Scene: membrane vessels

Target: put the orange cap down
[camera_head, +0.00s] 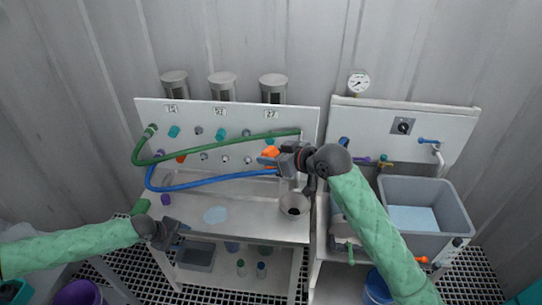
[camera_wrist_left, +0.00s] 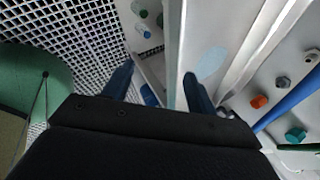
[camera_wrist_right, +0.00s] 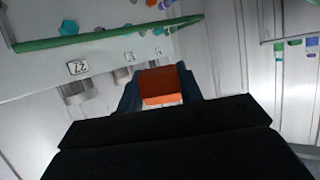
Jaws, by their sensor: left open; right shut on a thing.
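My right gripper (camera_head: 274,161) is shut on the orange cap (camera_wrist_right: 160,86), in front of the white panel at its right part. The cap sits between the two blue fingers in the right wrist view, and it also shows in the head view (camera_head: 270,151). My left gripper (camera_head: 181,236) is open and empty, low at the front left edge of the bench. In the left wrist view its two fingers (camera_wrist_left: 160,85) stand apart. Another orange fitting (camera_head: 181,158) sits on the panel further left.
A green hose (camera_head: 215,145) and a blue hose (camera_head: 215,181) loop in front of the panel (camera_head: 230,115). A metal cup (camera_head: 293,205) stands on the bench (camera_head: 255,214) below my right gripper. A grey sink (camera_head: 450,199) is at the right. The bench middle is mostly clear, with a pale wet-looking patch (camera_head: 215,215).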

